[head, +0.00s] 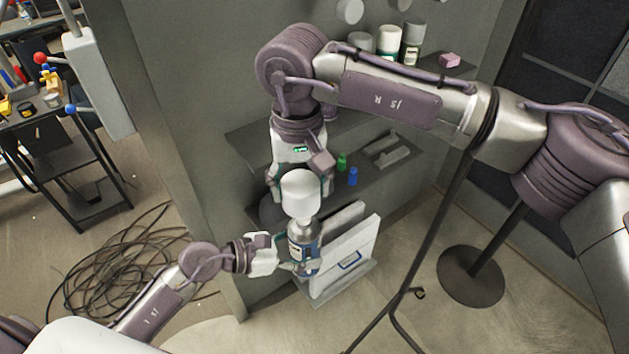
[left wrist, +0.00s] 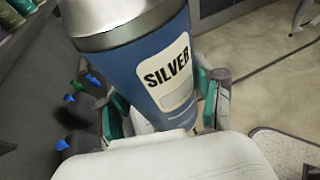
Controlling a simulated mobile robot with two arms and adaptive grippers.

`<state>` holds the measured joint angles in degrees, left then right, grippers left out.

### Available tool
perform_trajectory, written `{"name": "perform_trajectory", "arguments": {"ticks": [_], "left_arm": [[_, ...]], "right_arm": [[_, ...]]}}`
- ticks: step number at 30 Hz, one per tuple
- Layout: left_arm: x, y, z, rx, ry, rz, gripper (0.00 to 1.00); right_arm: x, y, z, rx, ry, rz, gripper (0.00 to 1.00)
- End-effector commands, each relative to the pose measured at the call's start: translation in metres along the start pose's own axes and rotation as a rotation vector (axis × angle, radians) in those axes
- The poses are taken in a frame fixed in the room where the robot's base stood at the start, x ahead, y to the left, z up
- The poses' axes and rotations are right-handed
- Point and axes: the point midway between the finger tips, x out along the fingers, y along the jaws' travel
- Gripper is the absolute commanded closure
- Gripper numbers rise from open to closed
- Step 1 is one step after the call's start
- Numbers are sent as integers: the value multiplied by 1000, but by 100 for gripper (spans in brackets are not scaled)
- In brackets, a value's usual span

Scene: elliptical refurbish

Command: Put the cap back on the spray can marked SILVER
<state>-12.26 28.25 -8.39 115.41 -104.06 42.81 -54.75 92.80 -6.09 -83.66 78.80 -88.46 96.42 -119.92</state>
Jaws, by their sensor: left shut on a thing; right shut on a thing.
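The spray can (head: 303,250) is blue with a silver shoulder and is held roughly upright. In the left wrist view the can (left wrist: 150,62) shows the label SILVER facing the camera. My left gripper (head: 290,266) is shut around the can's lower body, with a finger on each side in the wrist view (left wrist: 163,108). The white cap (head: 300,190) is directly above the can in the head view. My right gripper (head: 301,182) is shut on the cap from above, with its fingers at the sides. I cannot tell whether the cap's lower end touches the can's top.
Pale panels (head: 345,255) lean just right of the can. Coiled cables (head: 120,255) lie on the left floor. A black stand (head: 473,277) is at right.

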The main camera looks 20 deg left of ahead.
Motion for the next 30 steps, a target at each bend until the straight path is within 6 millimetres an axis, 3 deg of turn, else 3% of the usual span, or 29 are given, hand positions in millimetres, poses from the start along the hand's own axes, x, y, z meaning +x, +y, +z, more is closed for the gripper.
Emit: {"name": "perform_trajectory", "arguments": {"ticks": [30], "left_arm": [[0, 0, 1, 1, -2, 1, 89]], "right_arm": [[57, 1, 0, 1, 0, -1, 48]]}}
